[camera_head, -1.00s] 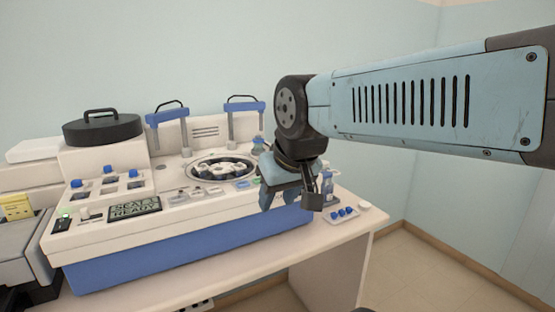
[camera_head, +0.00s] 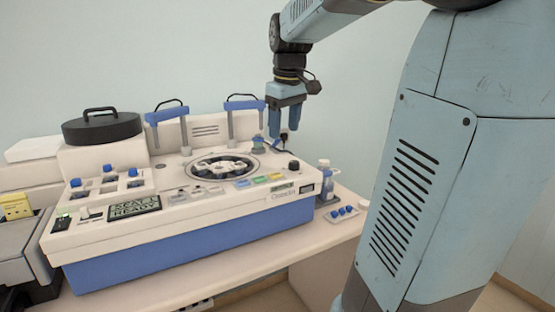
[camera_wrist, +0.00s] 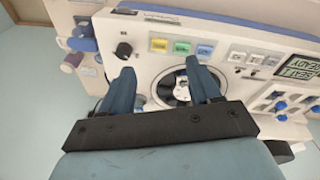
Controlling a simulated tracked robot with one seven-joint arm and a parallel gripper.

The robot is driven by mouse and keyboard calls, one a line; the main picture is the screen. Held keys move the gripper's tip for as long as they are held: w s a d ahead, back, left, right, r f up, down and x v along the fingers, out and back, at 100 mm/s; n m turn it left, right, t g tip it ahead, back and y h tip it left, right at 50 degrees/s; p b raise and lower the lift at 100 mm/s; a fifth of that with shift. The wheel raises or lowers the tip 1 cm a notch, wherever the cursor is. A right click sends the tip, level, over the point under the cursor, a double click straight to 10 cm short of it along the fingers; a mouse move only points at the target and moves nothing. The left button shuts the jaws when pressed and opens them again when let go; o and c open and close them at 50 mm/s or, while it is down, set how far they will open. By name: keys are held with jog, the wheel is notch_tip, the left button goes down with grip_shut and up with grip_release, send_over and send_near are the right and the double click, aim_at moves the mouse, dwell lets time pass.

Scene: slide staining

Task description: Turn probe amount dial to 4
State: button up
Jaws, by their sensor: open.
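A black round knob (camera_head: 293,167), which looks like the dial, stands on the right end of the white and blue staining machine (camera_head: 170,245). In the wrist view the dial (camera_wrist: 124,50) sits left of three coloured buttons, with a white mark on or beside it. Its numbers and setting are too small to read. My gripper (camera_head: 284,138) is open and empty, pointing down, and appears above the dial in the head view. In the wrist view my gripper (camera_wrist: 160,68) has its left fingertip just short of the dial in the picture, with no visible contact.
A round carousel (camera_head: 222,167) is set in the machine's top, with two blue-topped posts behind it. A display (camera_head: 134,206) and blue-capped slots are at the left. A small tray (camera_head: 342,213) and bottle (camera_head: 324,170) stand right of the machine.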

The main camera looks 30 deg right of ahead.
jog(key=n+g, duration=0.2)
send_near(293, 162)
jog(key=f, duration=0.9)
jog(key=shift+w+d, duration=0.1)
jog(key=shift+d, duration=0.1)
jog(key=shift+c, duration=0.2)
